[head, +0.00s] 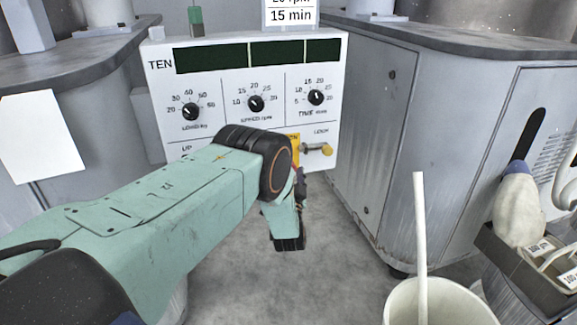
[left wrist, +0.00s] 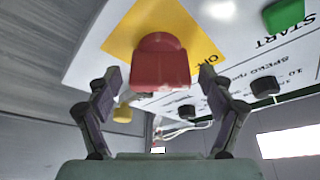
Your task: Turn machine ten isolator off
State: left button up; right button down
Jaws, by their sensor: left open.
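The isolator is a red handle (left wrist: 160,62) on a yellow plate (left wrist: 128,28), marked with partly hidden letters, on the machine's white panel. In the head view a strip of the yellow plate (head: 293,144) shows beside my wrist; most of the isolator is hidden behind my arm. The panel (head: 155,52) is labelled TEN. My left gripper (left wrist: 159,78) is open, with one finger on each side of the red handle in the wrist view. I cannot tell whether the fingers touch it. My right gripper is not in view.
A yellow-ended lock (head: 326,150) sticks out right of the isolator. Several black knobs (head: 256,103) are above; a green START button (left wrist: 283,16) shows in the wrist view. A grey cabinet (head: 375,120) stands close right. A pale bucket (head: 440,305) with a stick stands in front.

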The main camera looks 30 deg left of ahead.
pick_arm(q)
jog(key=v, duration=1.2)
jog(key=x, duration=1.2)
dwell(0.4)
